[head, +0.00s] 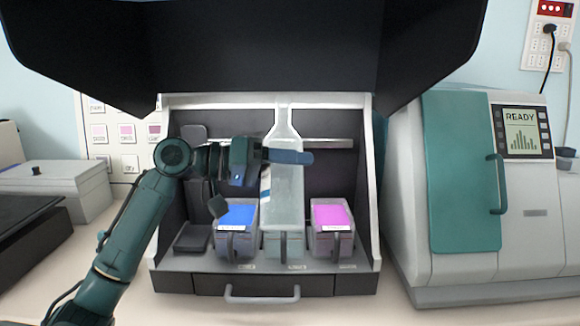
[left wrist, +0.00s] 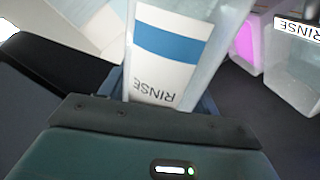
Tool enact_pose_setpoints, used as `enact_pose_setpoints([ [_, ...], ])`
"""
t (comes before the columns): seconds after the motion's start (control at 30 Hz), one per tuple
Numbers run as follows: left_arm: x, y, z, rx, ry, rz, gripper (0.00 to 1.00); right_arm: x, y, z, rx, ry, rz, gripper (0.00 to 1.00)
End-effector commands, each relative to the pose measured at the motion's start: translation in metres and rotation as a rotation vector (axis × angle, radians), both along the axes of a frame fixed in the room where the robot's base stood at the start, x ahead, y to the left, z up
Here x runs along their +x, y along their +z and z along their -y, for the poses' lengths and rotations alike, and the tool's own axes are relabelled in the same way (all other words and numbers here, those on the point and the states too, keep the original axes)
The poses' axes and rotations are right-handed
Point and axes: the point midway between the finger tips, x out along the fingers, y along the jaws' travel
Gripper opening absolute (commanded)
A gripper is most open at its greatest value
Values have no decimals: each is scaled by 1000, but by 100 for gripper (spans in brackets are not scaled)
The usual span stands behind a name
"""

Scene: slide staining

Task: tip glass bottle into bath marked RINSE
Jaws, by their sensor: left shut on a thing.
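The glass bottle (head: 283,190) is clear, with a narrow neck pointing up, and stands about upright in the head view. Its RINSE label with a blue band shows upside down in the left wrist view (left wrist: 170,50). My left gripper (head: 287,157) is shut on the bottle's upper body. The middle bath (head: 285,254) is pale and sits right below the bottle in the head view, partly hidden by it; I cannot tell the gap between them. A bath marked RINSE (left wrist: 298,72) shows at the right of the left wrist view. My right gripper is not in view.
A blue-filled bath (head: 237,216) stands left of the middle bath and a magenta-filled bath (head: 331,218) right of it. The cabinet (head: 366,190) walls them in at both sides, under a dark raised hood (head: 260,45). A machine reading READY (head: 470,190) stands at right.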

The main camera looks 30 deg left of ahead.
Motion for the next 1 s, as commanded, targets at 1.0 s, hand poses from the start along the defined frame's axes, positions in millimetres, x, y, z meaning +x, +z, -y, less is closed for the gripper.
enact_pose_setpoints([
  [1.0, -8, -2, 4, -55, 0, -80, 16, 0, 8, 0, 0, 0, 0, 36],
])
